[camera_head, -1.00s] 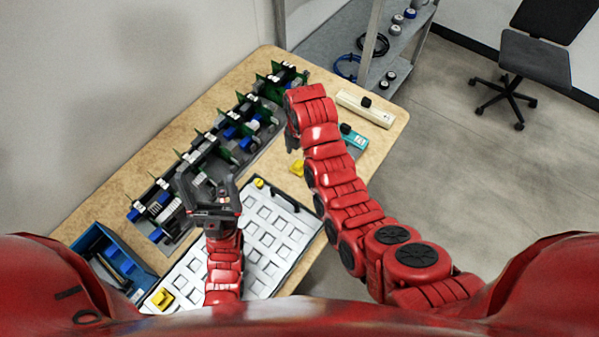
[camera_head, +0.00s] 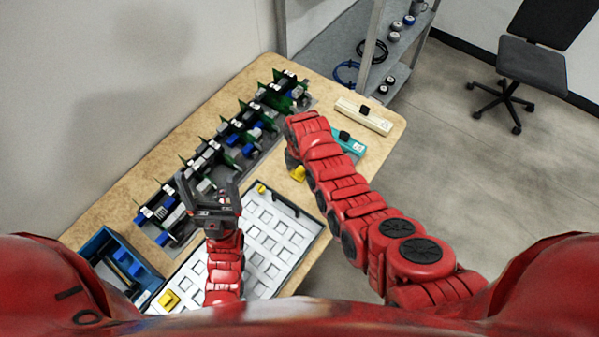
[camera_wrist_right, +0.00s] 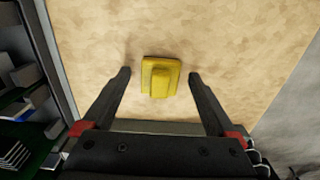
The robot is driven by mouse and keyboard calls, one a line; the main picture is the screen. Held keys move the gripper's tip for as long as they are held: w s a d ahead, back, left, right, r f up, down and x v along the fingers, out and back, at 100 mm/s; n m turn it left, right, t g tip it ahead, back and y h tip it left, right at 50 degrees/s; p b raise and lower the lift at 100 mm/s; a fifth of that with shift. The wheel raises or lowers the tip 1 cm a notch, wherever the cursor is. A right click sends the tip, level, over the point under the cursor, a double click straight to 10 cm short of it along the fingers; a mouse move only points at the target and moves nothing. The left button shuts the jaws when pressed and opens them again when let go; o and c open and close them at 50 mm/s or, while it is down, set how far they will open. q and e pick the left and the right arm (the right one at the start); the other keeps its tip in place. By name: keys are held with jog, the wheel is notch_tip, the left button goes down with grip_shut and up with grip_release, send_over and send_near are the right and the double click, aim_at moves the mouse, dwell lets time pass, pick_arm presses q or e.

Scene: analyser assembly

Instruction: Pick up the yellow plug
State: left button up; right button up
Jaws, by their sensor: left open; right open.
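A yellow plug (camera_wrist_right: 160,78) lies on the bare wooden table in the right wrist view, between and a little beyond the two fingertips. It also shows in the head view (camera_head: 298,174), partly covered by my right arm. My right gripper (camera_wrist_right: 159,76) is open, its fingers on either side of the plug and not touching it; in the head view it is mostly hidden behind my arm. My left gripper (camera_head: 209,181) is open and empty above the table, between the white tray and the row of modules.
A white tray (camera_head: 293,251) with square pockets holds another yellow piece (camera_head: 168,299) and a small yellow item (camera_head: 261,189). Green-board modules (camera_head: 215,150) line the back. A blue bin (camera_head: 118,265) stands left. A teal box (camera_head: 351,147) and a white strip (camera_head: 365,117) lie right.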

aim_at(299, 170)
grip_shut()
dwell(0.4)
jog(key=shift+r, duration=0.2)
jog(key=shift+w+r+b, duration=0.1)
jog(key=shift+r+b, duration=0.35)
jog(key=shift+r, duration=0.45)
notch_tip(299, 170, up, 5)
jog(key=shift+b, duration=1.1)
notch_tip(299, 170, up, 2)
jog(key=shift+p, duration=0.55)
jog(key=shift+r, duration=0.55)
